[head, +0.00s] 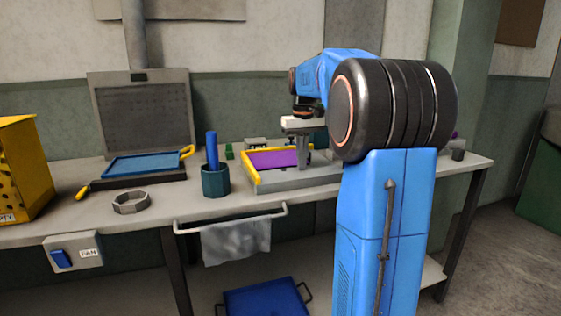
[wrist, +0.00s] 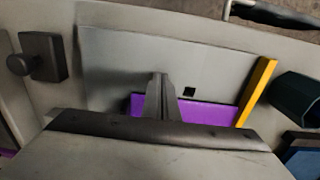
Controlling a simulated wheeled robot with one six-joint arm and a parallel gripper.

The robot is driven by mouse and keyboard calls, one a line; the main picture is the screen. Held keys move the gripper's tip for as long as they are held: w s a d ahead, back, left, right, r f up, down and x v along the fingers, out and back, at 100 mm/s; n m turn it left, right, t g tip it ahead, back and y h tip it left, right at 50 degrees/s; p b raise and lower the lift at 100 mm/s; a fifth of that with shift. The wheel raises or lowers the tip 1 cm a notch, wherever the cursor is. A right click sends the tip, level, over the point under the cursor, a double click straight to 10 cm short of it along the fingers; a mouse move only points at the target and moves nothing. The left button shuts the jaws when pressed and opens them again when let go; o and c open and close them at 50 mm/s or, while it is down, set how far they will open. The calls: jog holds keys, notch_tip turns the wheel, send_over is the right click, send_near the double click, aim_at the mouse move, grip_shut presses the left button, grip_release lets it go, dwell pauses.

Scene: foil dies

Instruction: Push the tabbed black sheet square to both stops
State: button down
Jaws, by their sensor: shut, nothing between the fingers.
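A flat purple sheet (head: 272,159) lies on a grey bed (head: 300,181). A yellow stop (head: 251,174) runs along its left side and another yellow bar borders its back. No large black sheet shows clearly. In the wrist view the purple sheet (wrist: 212,114) lies beside a yellow stop (wrist: 258,90), with a small black square (wrist: 189,92) at its edge. My gripper (head: 304,163) is shut and empty, at the sheet's right side. In the wrist view my gripper (wrist: 160,82) hides part of the sheet; whether it touches is unclear.
A dark teal cup (head: 215,180) with a blue rod stands left of the bed. A grey ring (head: 131,202) and a blue framed panel (head: 145,165) lie farther left. In the wrist view a dark knobbed block (wrist: 42,57) sits beside the bed. A towel bar (head: 230,219) fronts the bench.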

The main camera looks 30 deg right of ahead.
jog(key=shift+w+d, duration=0.2)
jog(key=shift+w, duration=0.4)
jog(key=shift+w+d, duration=0.1)
jog(key=shift+w, duration=0.25)
jog(key=shift+w, duration=0.1)
jog(key=shift+s, duration=0.6)
notch_tip(320, 180, up, 8)
dwell(0.7)
jog(key=shift+a, duration=0.25)
